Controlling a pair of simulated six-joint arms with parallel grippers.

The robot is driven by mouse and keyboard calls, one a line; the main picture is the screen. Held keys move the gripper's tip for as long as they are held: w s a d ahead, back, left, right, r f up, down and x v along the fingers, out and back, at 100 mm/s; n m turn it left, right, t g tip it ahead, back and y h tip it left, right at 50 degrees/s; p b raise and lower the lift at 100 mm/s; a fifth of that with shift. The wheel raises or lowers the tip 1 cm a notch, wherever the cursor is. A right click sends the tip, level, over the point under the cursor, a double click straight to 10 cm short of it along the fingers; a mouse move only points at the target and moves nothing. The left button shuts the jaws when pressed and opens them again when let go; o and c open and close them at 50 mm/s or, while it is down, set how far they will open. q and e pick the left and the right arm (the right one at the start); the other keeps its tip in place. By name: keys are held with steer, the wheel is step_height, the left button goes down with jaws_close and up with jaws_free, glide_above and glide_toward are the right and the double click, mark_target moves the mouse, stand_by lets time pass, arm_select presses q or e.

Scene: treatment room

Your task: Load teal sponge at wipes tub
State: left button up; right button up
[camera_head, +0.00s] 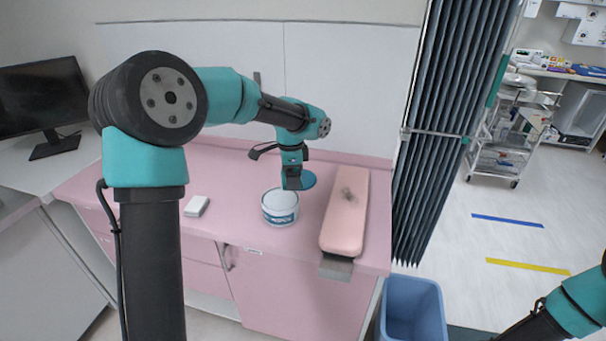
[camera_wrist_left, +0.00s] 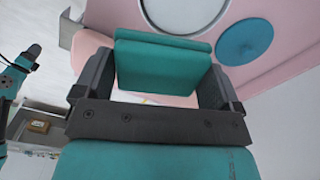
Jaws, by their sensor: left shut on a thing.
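My left gripper (camera_head: 292,183) is shut on a teal sponge (camera_wrist_left: 160,66), which spans between its two fingers in the left wrist view. In the head view the gripper hangs pointing down, just behind and above the wipes tub (camera_head: 280,208), and the sponge is hard to make out there. The tub is a round white container with a blue-marked label and a pale top, standing on the pink counter. Its round rim also shows at the top of the left wrist view (camera_wrist_left: 186,14). My right gripper is out of view; only part of its arm shows at lower right.
A flat blue disc (camera_head: 308,179) lies on the counter (camera_head: 240,228) behind the tub. A pink padded rest (camera_head: 346,215) lies to the right, with a small object on it. A white box (camera_head: 197,206) sits left. A blue bin (camera_head: 412,308) stands below the counter.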

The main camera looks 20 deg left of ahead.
mark_target(280, 199)
arm_select(q)
steer(key=a+m, duration=0.1)
steer(key=a+f+m, duration=0.1)
steer(key=a+m, duration=0.2)
steer(key=shift+w+a+f, duration=0.15)
steer(key=shift+a+f, duration=0.1)
steer(key=shift+f, duration=0.1)
steer(key=shift+f, duration=0.1)
steer(key=shift+f, duration=2.9)
steer(key=shift+f, duration=0.65)
stand_by(0.4)
steer(key=shift+r, duration=0.1)
steer(key=shift+r, duration=3.5)
